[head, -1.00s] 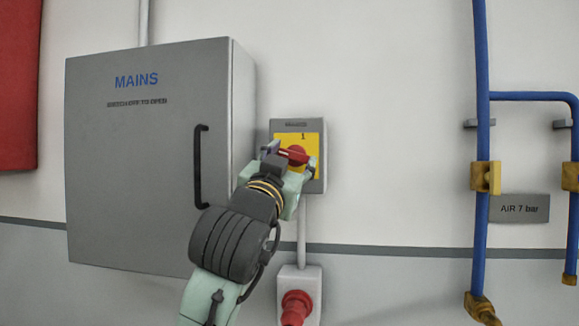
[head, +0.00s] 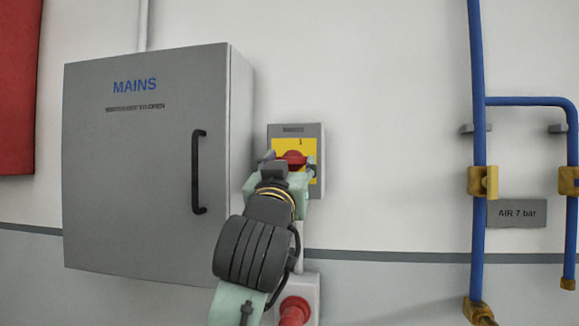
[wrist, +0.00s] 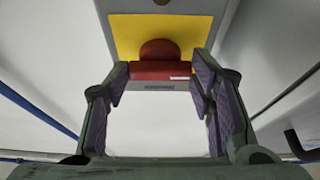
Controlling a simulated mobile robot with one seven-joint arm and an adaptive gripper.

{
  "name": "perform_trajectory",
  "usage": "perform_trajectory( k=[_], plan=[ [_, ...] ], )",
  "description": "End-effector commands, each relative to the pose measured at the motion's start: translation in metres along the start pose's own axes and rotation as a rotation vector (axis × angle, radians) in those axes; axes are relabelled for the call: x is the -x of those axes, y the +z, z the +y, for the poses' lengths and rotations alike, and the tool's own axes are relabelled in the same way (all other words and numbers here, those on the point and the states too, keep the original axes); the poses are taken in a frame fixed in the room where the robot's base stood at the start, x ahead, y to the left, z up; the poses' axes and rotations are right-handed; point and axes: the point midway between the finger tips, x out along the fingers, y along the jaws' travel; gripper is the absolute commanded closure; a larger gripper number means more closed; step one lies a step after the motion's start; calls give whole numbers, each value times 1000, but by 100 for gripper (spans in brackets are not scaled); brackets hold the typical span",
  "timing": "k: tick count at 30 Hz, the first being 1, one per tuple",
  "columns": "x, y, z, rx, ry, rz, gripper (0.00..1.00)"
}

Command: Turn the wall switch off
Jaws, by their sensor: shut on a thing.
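The wall switch (head: 316,138) is a grey box with a yellow face and a red rotary handle (head: 292,158). It is mounted right of the MAINS cabinet. A "1" shows above the handle; other position marks are hidden by my gripper. My gripper (head: 289,166) is at the switch, with one finger at each end of the handle. In the wrist view the red handle (wrist: 158,71) lies crosswise between the pads of my gripper (wrist: 160,80), with a white mark near its right end. The yellow face (wrist: 125,35) is behind it.
The grey MAINS cabinet (head: 135,170) with a black pull handle (head: 198,172) stands close on the left. A red socket (head: 294,311) sits below the switch. Blue air pipes (head: 479,120) with yellow valves are on the right. The wall between is clear.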

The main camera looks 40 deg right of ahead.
Motion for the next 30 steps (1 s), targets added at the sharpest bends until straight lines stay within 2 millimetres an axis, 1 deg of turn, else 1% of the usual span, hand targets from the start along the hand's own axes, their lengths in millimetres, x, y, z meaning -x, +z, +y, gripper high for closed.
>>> perform_trajectory(
  k=[2, 3, 11, 20, 23, 26, 30],
  plan=[
    [0, 0, 0, 2, 0, -1, 78],
    [0, 0, 0, 2, 0, -1, 48],
    [0, 0, 0, 1, 0, 0, 31],
    [0, 0, 0, 0, 0, 0, 30],
    [6, 0, 0, 0, 0, 1, 30],
    [20, 0, 0, 0, 0, 2, 30],
    [49, 0, 0, 0, 0, 3, 30]
  ],
)
